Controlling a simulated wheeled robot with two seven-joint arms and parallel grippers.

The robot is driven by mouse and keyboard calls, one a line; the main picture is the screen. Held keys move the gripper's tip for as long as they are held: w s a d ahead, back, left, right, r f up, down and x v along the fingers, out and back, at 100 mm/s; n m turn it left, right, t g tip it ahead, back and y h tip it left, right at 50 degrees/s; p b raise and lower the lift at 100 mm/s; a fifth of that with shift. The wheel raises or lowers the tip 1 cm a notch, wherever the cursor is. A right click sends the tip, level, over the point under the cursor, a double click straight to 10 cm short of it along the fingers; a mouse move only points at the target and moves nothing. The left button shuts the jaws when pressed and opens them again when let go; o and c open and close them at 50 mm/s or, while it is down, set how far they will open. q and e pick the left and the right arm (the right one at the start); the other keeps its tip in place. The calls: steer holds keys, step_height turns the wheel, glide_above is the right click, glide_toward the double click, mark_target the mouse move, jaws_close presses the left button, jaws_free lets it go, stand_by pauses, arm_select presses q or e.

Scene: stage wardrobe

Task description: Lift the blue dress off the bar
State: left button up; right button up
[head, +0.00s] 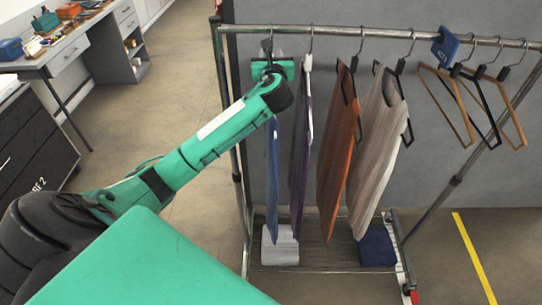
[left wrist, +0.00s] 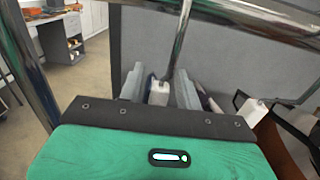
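The blue dress (head: 272,185) hangs at the left end of the bar (head: 345,32), partly hidden behind my left arm. Its hanger hook (left wrist: 178,45) goes over the bar, and a pale block (left wrist: 158,91) sits at the hanger's neck in the left wrist view. My left gripper (head: 272,60) is at the hanger just below the bar. In the left wrist view its two grey fingers (left wrist: 159,88) stand apart on either side of the pale block, with narrow gaps. My right gripper is out of view.
A purple garment (head: 300,150) hangs close to the right, then an orange one (head: 339,150) and a beige one (head: 378,140). Empty hangers (head: 480,100) and a blue tag (head: 445,46) are farther right. The rack's post (head: 228,110) stands close on the left.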

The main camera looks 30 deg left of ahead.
arm_select(q)
jaws_close()
steer(key=shift+r, duration=0.15)
